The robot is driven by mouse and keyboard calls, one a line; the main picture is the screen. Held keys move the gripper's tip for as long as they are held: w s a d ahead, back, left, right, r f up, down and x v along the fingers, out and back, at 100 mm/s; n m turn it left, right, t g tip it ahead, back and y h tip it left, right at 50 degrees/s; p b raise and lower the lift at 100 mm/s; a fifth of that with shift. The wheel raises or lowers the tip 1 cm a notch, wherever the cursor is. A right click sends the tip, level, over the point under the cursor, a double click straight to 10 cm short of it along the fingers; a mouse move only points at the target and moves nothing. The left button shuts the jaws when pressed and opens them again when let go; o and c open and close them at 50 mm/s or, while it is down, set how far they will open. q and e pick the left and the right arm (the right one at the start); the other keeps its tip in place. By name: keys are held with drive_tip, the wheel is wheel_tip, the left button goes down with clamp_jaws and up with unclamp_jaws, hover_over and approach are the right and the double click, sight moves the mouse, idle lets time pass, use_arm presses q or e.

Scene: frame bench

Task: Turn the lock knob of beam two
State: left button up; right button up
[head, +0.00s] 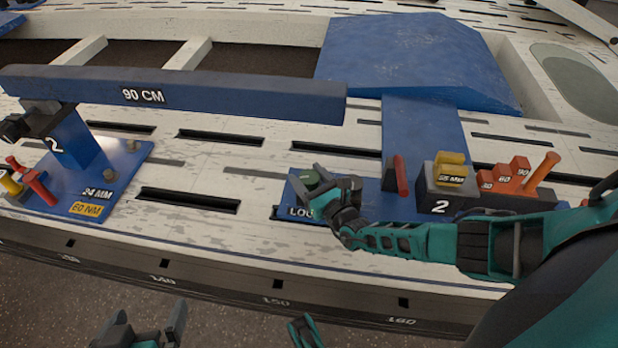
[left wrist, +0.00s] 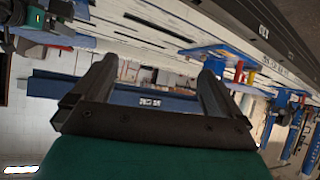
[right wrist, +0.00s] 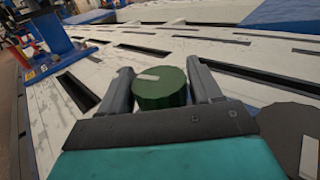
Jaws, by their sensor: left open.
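The green lock knob (head: 308,180) stands on a blue plate (head: 292,197) whose lettering is partly hidden by my right gripper. In the right wrist view the knob (right wrist: 160,88) has a white pointer mark on top, pointing left. A dark block marked 2 (head: 440,190) stands to the right on that side. The blue beam marked 90 CM (head: 215,95) spans the upper left. My left gripper (head: 145,330) is open and empty, low in front of the bench.
A blue post marked 2 (head: 75,140) stands on a plate with 24 MM and 60 NM labels at left. A red lever (head: 401,175), a yellow block (head: 452,168) and orange stepped blocks (head: 508,177) stand right of the knob. The slotted bench top (head: 230,165) between is clear.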

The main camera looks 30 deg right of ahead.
drive_tip(key=shift+o, duration=1.3)
drive_tip(key=shift+s, duration=0.1)
drive_tip(key=shift+s, duration=0.35)
use_arm(q)
drive_tip(key=a+r+p, duration=0.1)
drive_tip(key=p, duration=0.2)
drive_tip(key=shift+s+r, duration=0.1)
drive_tip(key=shift+s, duration=0.1)
use_arm(e)
drive_tip(key=s+d, duration=0.1)
drive_tip(key=s, duration=1.1)
